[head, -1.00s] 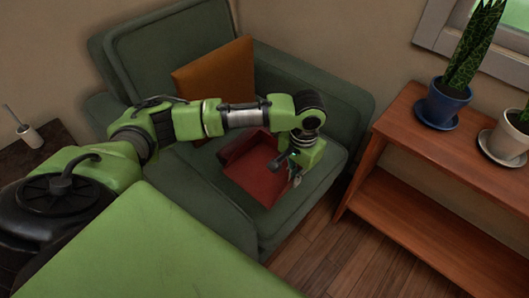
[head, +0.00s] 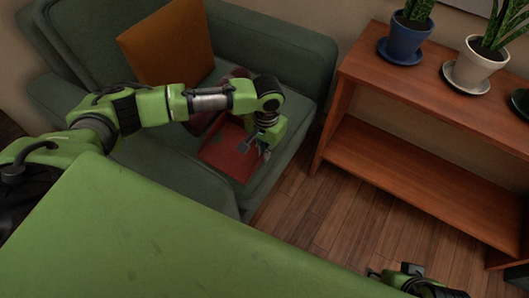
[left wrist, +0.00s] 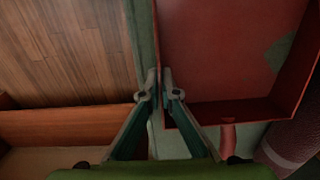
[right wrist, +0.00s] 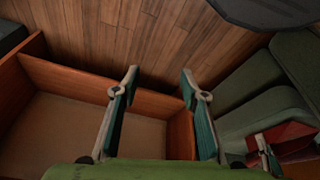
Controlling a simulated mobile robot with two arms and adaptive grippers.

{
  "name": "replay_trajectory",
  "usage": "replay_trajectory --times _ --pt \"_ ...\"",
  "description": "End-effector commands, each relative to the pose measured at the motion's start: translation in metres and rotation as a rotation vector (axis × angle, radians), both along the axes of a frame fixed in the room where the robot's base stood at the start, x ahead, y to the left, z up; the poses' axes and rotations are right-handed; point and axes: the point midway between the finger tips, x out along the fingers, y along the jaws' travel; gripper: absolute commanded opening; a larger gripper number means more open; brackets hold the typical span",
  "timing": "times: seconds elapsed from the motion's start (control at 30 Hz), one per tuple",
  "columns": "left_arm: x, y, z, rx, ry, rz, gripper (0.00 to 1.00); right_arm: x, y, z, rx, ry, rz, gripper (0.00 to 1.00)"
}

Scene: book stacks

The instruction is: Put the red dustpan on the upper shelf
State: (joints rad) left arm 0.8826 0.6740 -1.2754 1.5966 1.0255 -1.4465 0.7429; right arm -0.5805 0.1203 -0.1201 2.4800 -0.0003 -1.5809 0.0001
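The red dustpan (head: 228,158) lies on the green armchair seat, and its flat pan and raised walls show in the left wrist view (left wrist: 225,55). My left gripper (head: 264,150) is at the pan's right edge. In the left wrist view its fingers (left wrist: 160,80) are nearly together, one on each side of the pan's wall. The wooden shelf unit (head: 365,70) stands to the right, with a top board and a lower board (head: 400,160). My right gripper (right wrist: 158,85) is open and empty. It shows at the bottom right of the head view (head: 405,280).
A potted plant in a blue pot (head: 405,40) and one in a white pot (head: 476,62) stand on the top board. The lower board looks bare. An orange cushion (head: 168,45) leans in the armchair (head: 85,85). A dark red roll (left wrist: 295,150) lies by the dustpan.

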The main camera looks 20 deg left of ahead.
Motion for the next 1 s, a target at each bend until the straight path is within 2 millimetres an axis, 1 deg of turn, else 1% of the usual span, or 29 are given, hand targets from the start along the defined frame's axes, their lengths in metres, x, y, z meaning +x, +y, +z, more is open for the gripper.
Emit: replay_trajectory --times 0.17,0.2,0.23,0.57,0.63,0.77,0.93,0.97,1.0 --pt "0.0 0.0 0.001 0.0 -0.001 0.001 0.0 0.0 0.0 0.001 0.0 0.0 0.0 0.4" --pt "0.0 0.0 0.0 0.0 0.0 0.001 0.13 0.0 0.0 0.001 0.0 0.0 0.0 0.4" --pt "0.0 0.0 0.0 0.0 0.0 0.001 0.2 0.0 0.0 0.001 0.0 0.0 0.0 0.4" --pt "0.0 0.0 0.0 0.0 0.0 0.001 0.21 0.0 0.0 0.0 0.0 0.0 0.0 0.4" --pt "0.0 0.0 0.004 0.0 -0.001 0.0 0.21 0.0 0.0 0.002 0.0 0.0 0.0 0.4" --pt "0.001 -0.001 0.022 -0.001 -0.002 0.001 0.21 0.0 0.0 0.01 0.0 0.0 0.0 0.4" --pt "0.001 -0.001 0.059 -0.001 -0.003 0.0 0.21 0.0 0.0 0.026 0.001 -0.005 0.0 0.4" --pt "0.001 -0.001 0.063 0.0 -0.002 0.001 0.21 0.003 0.001 0.02 0.002 -0.005 0.0 0.4" --pt "0.001 -0.001 0.071 -0.001 -0.002 0.002 0.21 0.007 0.001 0.005 0.001 0.007 0.0 0.4"
